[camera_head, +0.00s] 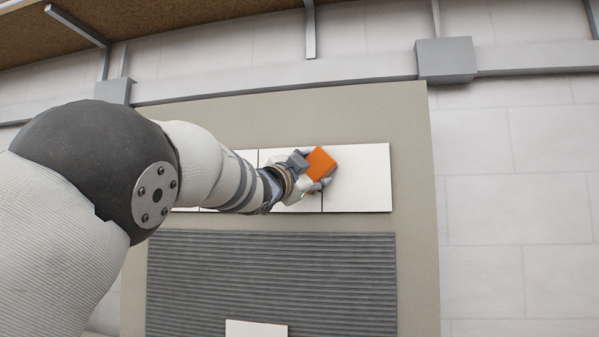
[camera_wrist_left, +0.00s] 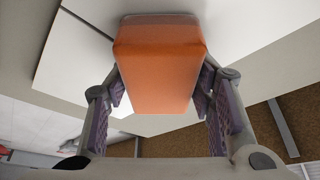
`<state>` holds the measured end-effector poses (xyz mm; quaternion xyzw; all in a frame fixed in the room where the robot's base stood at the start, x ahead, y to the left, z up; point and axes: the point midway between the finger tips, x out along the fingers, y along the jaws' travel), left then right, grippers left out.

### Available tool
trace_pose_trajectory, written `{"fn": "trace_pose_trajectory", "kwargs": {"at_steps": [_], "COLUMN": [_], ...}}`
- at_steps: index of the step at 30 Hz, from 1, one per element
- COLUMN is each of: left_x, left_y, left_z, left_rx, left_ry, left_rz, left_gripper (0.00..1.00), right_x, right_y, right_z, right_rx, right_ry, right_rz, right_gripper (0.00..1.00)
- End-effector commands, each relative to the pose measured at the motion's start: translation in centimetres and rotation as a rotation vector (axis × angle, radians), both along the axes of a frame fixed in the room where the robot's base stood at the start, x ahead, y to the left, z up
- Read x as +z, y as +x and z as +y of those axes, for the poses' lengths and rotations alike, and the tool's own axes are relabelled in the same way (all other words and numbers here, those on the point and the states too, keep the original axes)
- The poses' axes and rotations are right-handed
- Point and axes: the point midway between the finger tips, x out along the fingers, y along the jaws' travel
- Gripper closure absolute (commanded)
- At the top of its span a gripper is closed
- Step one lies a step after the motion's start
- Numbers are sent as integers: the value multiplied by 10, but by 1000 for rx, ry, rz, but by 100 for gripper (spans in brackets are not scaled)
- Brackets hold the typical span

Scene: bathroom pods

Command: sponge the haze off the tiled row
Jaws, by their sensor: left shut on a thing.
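The orange sponge (camera_head: 320,164) is held in my left gripper (camera_head: 308,172), up at the row of white tiles (camera_head: 362,178) on the wall panel. In the left wrist view the sponge (camera_wrist_left: 160,65) sits between both fingers of the left gripper (camera_wrist_left: 160,100), and its far end is at the white tile face (camera_wrist_left: 90,50). I cannot tell whether it presses on the tile. My left arm hides much of the left part of the row. No haze stands out on the tile surface that shows. My right gripper is not in view.
A grey ribbed panel (camera_head: 270,280) lies below the tile row, with a loose-looking white piece (camera_head: 256,328) at its lower edge. A grey rail (camera_head: 270,80) with a box (camera_head: 446,60) runs above. Large pale wall tiles (camera_head: 530,190) are clear at the right.

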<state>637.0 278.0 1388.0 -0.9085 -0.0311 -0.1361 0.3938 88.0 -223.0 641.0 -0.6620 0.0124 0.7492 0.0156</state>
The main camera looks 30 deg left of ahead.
Motion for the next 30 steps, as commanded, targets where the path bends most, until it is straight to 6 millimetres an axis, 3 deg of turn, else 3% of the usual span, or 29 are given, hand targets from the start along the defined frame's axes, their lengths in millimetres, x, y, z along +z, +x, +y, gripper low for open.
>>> {"fn": "trace_pose_trajectory", "kwargs": {"at_steps": [11, 30], "left_x": [0, -3], "left_y": [6, 23], "left_z": [-21, -77], "left_rx": [-1, -1], "left_ry": [3, 1], "left_rz": [1, 3], "left_gripper": [73, 73], "right_x": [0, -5], "right_y": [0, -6], "right_z": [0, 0], "right_rx": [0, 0], "right_ry": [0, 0], "right_rz": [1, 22], "right_gripper": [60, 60]}}
